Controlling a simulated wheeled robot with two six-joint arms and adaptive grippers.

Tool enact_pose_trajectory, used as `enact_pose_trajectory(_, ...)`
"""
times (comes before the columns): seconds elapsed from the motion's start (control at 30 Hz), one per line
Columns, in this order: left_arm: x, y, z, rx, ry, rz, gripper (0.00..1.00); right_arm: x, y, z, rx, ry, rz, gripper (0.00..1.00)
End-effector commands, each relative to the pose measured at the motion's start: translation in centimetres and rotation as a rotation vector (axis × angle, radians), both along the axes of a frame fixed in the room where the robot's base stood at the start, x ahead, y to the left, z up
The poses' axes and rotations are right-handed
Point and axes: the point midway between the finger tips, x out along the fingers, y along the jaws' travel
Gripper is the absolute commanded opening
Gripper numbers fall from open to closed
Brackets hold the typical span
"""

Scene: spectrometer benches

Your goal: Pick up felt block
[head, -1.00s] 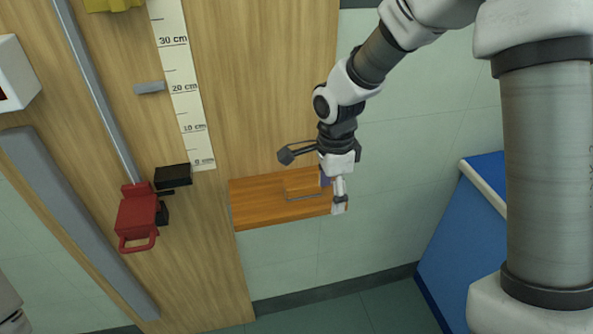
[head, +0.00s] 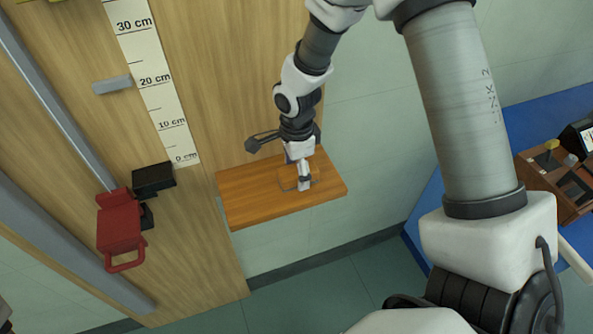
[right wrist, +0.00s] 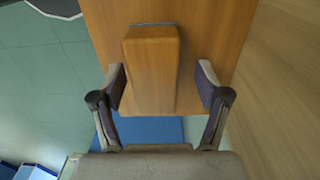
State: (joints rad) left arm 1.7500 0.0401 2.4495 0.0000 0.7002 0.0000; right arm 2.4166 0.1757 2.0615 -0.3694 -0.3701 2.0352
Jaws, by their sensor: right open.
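The felt block (right wrist: 151,72) is a long wood-coloured block with a thin grey layer along its far lower edge. It lies on a small wooden shelf (right wrist: 106,18). In the right wrist view my right gripper (right wrist: 162,82) is open, with one finger on each side of the block and a gap on both sides. In the head view the right gripper (head: 304,182) is over the block (head: 285,177) and hides part of it. The shelf (head: 246,200) shows around it. My left gripper is not in view.
A wooden panel with a centimetre scale (head: 152,80) stands behind and left of the shelf. A red handled part (head: 120,228) and a black block (head: 153,178) are on it. A blue bench with a brown rack (head: 555,190) is at the right. The shelf's left part is clear.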

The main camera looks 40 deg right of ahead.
Motion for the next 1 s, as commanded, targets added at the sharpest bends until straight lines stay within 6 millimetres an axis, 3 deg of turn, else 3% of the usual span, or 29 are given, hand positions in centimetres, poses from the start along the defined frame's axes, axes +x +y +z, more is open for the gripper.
enact_pose_trajectory(0.07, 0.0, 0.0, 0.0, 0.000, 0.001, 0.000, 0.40, 0.0, 0.0, 0.0, 0.000, 0.000, 0.000, 0.75)
enact_pose_trajectory(0.1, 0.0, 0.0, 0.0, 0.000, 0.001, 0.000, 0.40, 0.0, 0.0, 0.0, 0.000, 0.000, 0.000, 0.68)
enact_pose_trajectory(0.27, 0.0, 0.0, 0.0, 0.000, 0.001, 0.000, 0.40, 0.0, 0.0, 0.0, 0.000, 0.000, 0.000, 0.11)
enact_pose_trajectory(0.67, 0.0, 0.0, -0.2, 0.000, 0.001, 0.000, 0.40, 0.0, 0.0, 0.2, 0.000, 0.000, -0.001, 0.10)
enact_pose_trajectory(1.0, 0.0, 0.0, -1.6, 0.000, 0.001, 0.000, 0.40, -0.3, 0.2, 3.5, -0.001, -0.002, 0.000, 0.10)
